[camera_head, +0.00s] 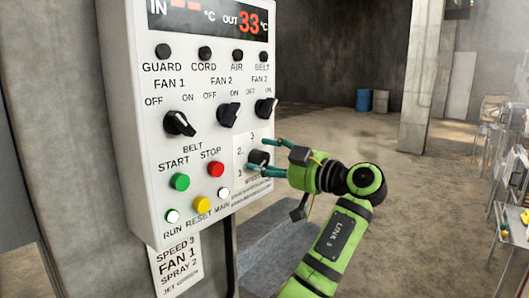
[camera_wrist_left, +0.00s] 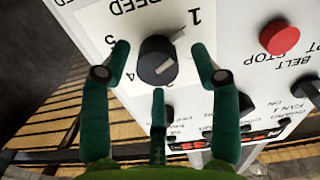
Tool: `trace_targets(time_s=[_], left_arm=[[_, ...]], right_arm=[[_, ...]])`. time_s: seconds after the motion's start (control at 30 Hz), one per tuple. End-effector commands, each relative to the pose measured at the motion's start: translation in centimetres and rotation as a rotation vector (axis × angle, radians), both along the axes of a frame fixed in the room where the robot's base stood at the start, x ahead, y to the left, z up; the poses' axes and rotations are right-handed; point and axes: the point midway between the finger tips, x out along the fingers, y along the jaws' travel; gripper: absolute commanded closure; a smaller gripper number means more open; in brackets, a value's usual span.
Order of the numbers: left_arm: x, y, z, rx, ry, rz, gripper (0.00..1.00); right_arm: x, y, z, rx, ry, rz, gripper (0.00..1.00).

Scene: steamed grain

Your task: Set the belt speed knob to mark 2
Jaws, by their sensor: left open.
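The belt speed knob (camera_wrist_left: 158,62) is black and round with a pale pointer line. It sits on a white label plate on the control panel, and also shows in the head view (camera_head: 256,158). In the wrist view the picture is upside down; the pointer line aims toward the printed 1, and 4 and 5 are also readable. Mark 2 cannot be made out there. My left gripper (camera_wrist_left: 161,65) is open, its dark green fingers spread on both sides of the knob and a third finger near it. Contact with the knob cannot be told. My right gripper is out of view.
The grey-white control panel (camera_head: 140,120) carries three black fan switches, a green start button (camera_head: 180,182), a red stop button (camera_head: 215,169) and a yellow reset button (camera_head: 201,204) close to the knob. A sign (camera_head: 176,265) hangs below. Open floor lies behind my arm.

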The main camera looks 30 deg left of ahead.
Motion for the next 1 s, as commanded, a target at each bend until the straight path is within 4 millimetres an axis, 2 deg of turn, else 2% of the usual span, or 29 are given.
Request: trace_targets(time_s=[0.13, 0.37, 0.4, 0.53, 1.0], left_arm=[[0.08, 0.98, 0.03, -0.001, 0.001, -0.001, 0.38], [0.11, 1.08, -0.1, 0.0, 0.002, -0.002, 0.38], [0.11, 1.07, -0.1, 0.0, 0.002, -0.002, 0.42], [0.1, 1.08, -0.08, -0.001, 0.002, -0.001, 0.93], [0.09, 1.09, 0.09, 0.008, 0.062, -0.001, 0.93]], right_arm=[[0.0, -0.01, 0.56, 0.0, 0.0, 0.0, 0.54], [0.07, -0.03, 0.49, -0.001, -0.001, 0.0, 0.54], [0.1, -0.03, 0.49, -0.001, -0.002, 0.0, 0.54], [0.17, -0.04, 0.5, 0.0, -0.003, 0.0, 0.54], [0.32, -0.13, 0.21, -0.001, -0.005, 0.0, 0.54]])
